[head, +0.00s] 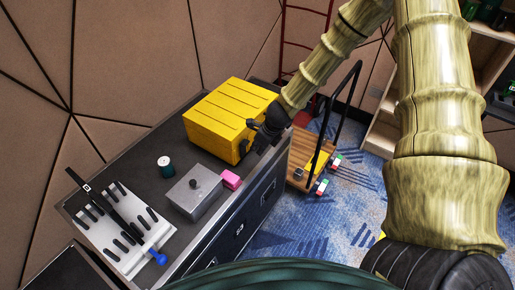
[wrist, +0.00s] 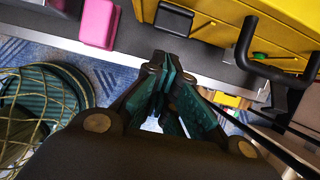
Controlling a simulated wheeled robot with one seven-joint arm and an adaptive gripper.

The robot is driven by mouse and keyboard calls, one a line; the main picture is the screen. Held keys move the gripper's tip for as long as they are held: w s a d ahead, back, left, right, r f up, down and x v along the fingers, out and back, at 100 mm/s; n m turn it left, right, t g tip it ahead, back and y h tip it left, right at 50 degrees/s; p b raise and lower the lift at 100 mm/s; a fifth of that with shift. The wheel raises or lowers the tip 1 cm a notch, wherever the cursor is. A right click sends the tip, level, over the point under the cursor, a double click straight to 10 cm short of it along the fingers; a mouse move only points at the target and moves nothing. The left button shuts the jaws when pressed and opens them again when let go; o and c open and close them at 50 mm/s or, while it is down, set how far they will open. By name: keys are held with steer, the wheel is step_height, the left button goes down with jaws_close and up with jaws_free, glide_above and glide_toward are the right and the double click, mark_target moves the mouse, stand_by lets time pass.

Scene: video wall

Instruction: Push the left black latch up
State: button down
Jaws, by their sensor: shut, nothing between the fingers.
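The yellow case (head: 225,118) stands on the grey cabinet top, its front facing the cabinet's front edge. It also fills the upper right of the wrist view (wrist: 225,12). The left black latch (wrist: 173,18) shows on the case front in the wrist view. A black handle (wrist: 250,62) sticks out to the right of it. My gripper (wrist: 168,62) is shut and empty, its fingertips just below the latch in that view. I cannot tell whether they touch it. In the head view my gripper (head: 256,128) is in front of the case and hides part of its front.
A pink block (head: 231,179), a grey metal box (head: 194,192) and a dark cup (head: 166,161) stand left of the case. A white rack with black tools (head: 120,250) is at the near left. A wooden cart (head: 300,172) stands on the blue carpet to the right.

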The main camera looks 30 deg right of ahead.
steer(key=shift+a+r+p, duration=0.1)
steer(key=shift+r+p, duration=0.55)
steer(key=shift+r, duration=0.15)
steer(key=s+d, duration=0.3)
steer(key=s, duration=0.1)
steer(key=w+a+r, duration=0.2)
steer(key=w+r, duration=0.1)
steer(key=r, duration=0.6)
steer(key=shift+w+a+r+b, duration=0.2)
steer(key=shift+a+b, duration=0.1)
steer(key=shift+b, duration=0.15)
stand_by(0.6)
